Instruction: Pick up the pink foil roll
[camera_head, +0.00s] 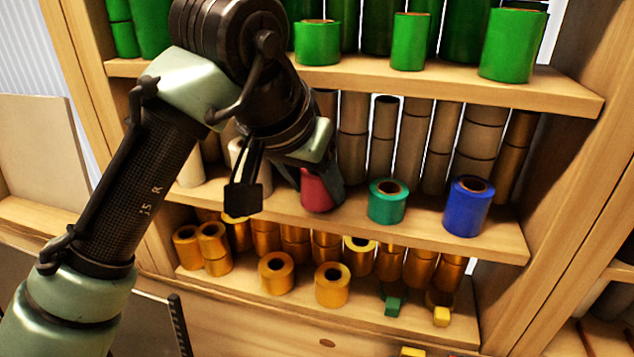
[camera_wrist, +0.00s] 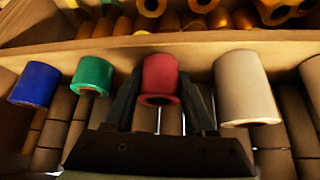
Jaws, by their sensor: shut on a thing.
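The pink foil roll (camera_head: 317,190) looks dark pink-red and is on the middle shelf (camera_head: 420,231), partly hidden by my gripper in the head view. In the wrist view the pink foil roll (camera_wrist: 160,78) is between the two dark fingers of my gripper (camera_wrist: 159,92), one finger on each side. My gripper is shut on it. I cannot tell whether the roll is clear of the shelf. In the head view my gripper (camera_head: 312,180) is partly hidden behind my wrist.
A teal-green roll (camera_head: 387,203) and a blue roll (camera_head: 467,207) stand to the right of the pink roll. A white-beige roll (camera_wrist: 245,88) is on its other side. Green rolls (camera_head: 410,42) fill the shelf above, and gold rolls (camera_head: 276,273) the one below.

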